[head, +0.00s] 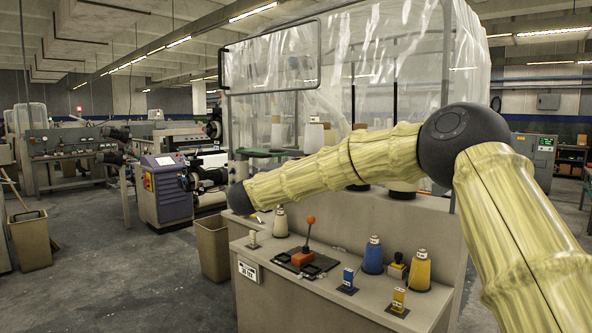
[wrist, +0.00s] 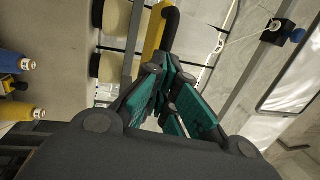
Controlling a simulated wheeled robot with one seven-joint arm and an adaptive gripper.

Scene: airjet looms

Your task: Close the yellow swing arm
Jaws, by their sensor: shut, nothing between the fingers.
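The yellow swing arm (wrist: 155,32), a yellow bar with a rounded black part along its right side, shows at the top of the wrist view. I cannot make it out in the head view. My gripper (wrist: 170,70) has teal finger pads drawn together, with nothing between them. Its tips are just below the yellow bar in the picture, and I cannot tell whether they touch it. In the head view my gripper is not visible; my yellowish arm reaches left across the front of the machine and hides part of it.
The grey counter (head: 345,310) below my arm carries a red-knobbed lever (head: 309,232), a blue cone (head: 373,257), a yellow cone (head: 420,272) and small items. A clear plastic enclosure (head: 390,60) stands behind. A tan bin (head: 213,250) is at the counter's left; open floor lies further left.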

